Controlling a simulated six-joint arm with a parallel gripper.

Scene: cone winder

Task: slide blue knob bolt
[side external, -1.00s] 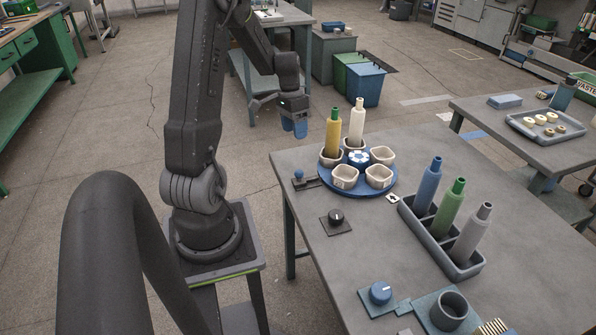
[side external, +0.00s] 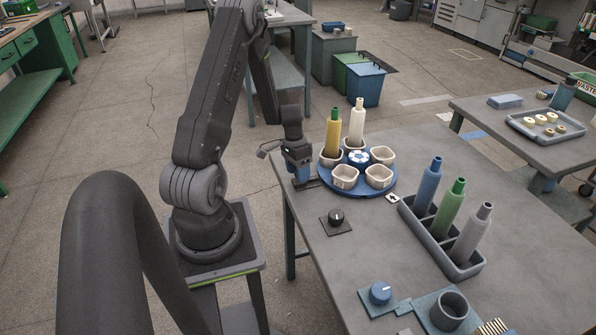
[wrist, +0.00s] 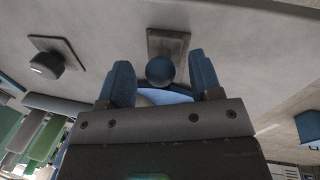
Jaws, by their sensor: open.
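The blue knob (wrist: 160,70) of the bolt shows in the wrist view, on a small dark plate (wrist: 168,44) on the grey table. My gripper (wrist: 161,76) is open, with one blue finger on each side of the knob. Gaps show between the knob and both fingers, so it is not gripped. In the side view my gripper (side external: 299,174) is low at the table's left edge and points down. It hides the knob there, and only a bit of the bolt's dark base shows beside it.
A blue turntable (side external: 350,192) with cups and two cones stands close right of my gripper. A black dial (side external: 336,217) is nearer the camera. A grey tray (side external: 476,269) holds three cones further right. A blue dial (side external: 380,293) sits at the front. Table between is clear.

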